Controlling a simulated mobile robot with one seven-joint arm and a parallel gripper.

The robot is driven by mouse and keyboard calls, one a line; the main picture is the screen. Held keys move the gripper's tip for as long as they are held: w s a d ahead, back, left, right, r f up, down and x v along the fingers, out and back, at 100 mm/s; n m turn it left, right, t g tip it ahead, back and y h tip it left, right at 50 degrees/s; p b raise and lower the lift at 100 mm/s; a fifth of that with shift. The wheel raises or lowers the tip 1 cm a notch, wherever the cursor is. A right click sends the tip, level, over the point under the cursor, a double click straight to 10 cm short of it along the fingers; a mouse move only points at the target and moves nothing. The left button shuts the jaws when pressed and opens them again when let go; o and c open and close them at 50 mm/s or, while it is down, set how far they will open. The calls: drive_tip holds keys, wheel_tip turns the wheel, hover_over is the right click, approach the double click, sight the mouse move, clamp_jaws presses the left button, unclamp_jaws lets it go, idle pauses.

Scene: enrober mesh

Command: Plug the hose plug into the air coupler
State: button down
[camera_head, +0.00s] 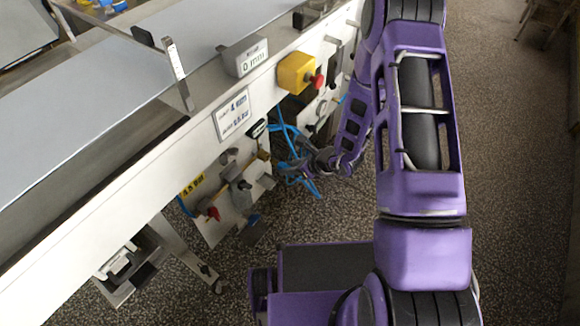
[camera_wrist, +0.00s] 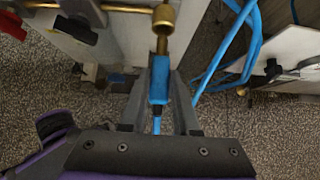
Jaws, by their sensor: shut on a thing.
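The hose plug (camera_wrist: 159,80) is a blue body with a narrow brass tip. My gripper (camera_wrist: 158,105) is shut on the blue body, one finger on each side, with the tip pointing away from my wrist. A brass fitting (camera_wrist: 164,15), which looks like the air coupler, is straight ahead of the tip. The tip meets or overlaps it in the wrist view; I cannot tell whether it is seated inside. In the head view my gripper (camera_head: 318,161) is small and dark beside the machine's side panels, and the plug and coupler are too small to make out.
Blue hose (camera_wrist: 226,48) loops to the right of the plug. A pale panel (camera_head: 230,196) with valves and a red knob hangs under the conveyor (camera_head: 110,95). A yellow box with a red button (camera_head: 297,74) sits above. The speckled floor (camera_head: 520,200) is open at right.

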sight(277, 162)
drive_tip(key=shift+w+a, duration=1.2)
drive_tip(key=shift+a, duration=0.3)
idle(0.5)
drive_tip(key=c, duration=0.6)
unclamp_jaws()
drive_tip(key=p+v, duration=0.2)
drive_tip(key=v, duration=1.5)
drive_tip(key=shift+d+r+p, duration=0.1)
drive_tip(key=shift+d+p, duration=0.05)
drive_tip(key=shift+p, duration=0.25)
